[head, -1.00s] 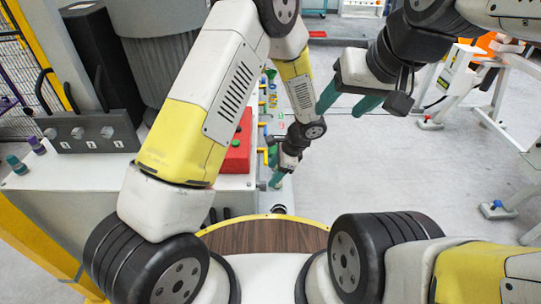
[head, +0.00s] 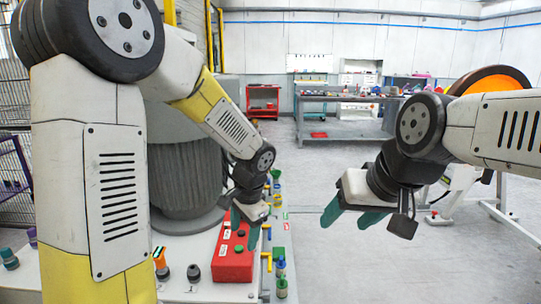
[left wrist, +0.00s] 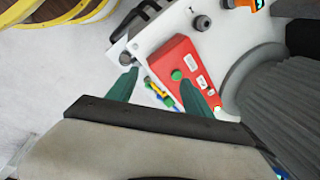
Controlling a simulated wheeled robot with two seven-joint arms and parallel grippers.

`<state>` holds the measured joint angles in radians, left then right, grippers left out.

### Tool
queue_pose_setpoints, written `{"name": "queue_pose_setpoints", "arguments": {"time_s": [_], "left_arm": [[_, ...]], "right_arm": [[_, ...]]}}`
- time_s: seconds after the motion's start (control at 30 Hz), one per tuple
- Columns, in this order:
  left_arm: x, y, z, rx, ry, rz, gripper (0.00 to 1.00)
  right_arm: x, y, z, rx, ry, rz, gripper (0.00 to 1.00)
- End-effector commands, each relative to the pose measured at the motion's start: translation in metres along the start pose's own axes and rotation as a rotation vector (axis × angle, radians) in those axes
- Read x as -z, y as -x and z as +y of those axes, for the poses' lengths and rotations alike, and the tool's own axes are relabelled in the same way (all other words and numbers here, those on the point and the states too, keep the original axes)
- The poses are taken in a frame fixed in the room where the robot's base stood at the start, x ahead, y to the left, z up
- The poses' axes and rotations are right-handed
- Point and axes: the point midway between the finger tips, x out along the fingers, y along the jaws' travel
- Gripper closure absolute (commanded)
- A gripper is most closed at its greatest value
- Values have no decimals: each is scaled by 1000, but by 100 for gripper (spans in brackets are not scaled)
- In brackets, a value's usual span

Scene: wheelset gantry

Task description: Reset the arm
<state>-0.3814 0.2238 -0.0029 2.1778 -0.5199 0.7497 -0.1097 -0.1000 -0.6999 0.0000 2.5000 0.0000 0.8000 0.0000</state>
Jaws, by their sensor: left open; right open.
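My left gripper (head: 245,225) hangs over the white bench beside the red control box (head: 233,258), with its green fingers apart. In the left wrist view the fingertips (left wrist: 155,78) are open and empty, and the box (left wrist: 175,62) shows between and beyond them; one finger overlaps it. I cannot tell whether the finger touches the box. My right gripper (head: 347,221) is open, with green fingers apart and nothing between them, held over the open floor right of the bench.
A large ribbed grey cylinder (head: 185,170) stands behind the bench, close to my left arm. Several small coloured knobs and fittings line the bench edge. A grey workbench (head: 345,105) and a red cart (head: 262,100) stand far back. Grey floor (head: 350,265) is clear between.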

Motion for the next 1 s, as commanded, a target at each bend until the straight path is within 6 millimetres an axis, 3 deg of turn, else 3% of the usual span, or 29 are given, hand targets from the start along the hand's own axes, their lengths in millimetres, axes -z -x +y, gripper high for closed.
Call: {"name": "queue_pose_setpoints", "arguments": {"time_s": [0.03,0.2,0.5,0.7,1.0], "left_arm": [[-14,20,-6,-4,75,36,41],[-60,73,-8,-38,314,148,41],[-128,140,14,-103,682,367,41],[-150,160,30,-134,814,464,41],[-154,164,35,-144,845,488,41]], "right_arm": [[0,0,0,0,0,0,41],[0,0,0,0,0,0,41],[0,0,0,0,0,0,41],[0,0,0,0,0,0,41],[0,0,0,0,0,0,41]]}}
